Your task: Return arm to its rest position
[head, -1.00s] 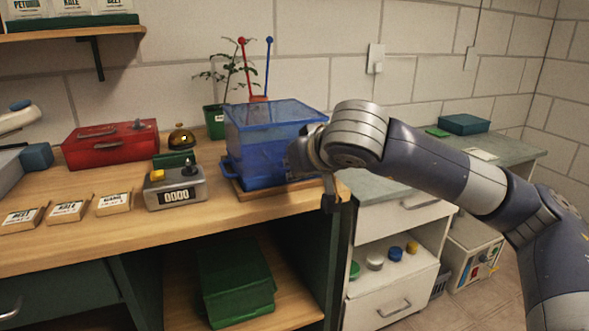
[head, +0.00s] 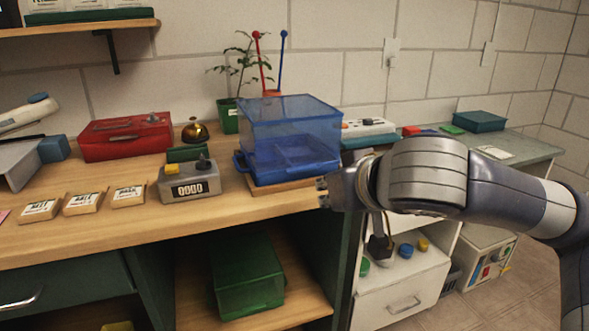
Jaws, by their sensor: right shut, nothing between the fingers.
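My right arm comes in from the right. Its gripper (head: 323,192) is shut and empty, just right of the blue see-through box and near the right end of the wooden bench. The blue box (head: 290,135) stands on a wooden board (head: 290,185) on the bench, and the gripper looks apart from it. My left gripper is not in view.
A white power strip (head: 368,128) lies behind my arm. An open drawer (head: 405,275) is below it.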

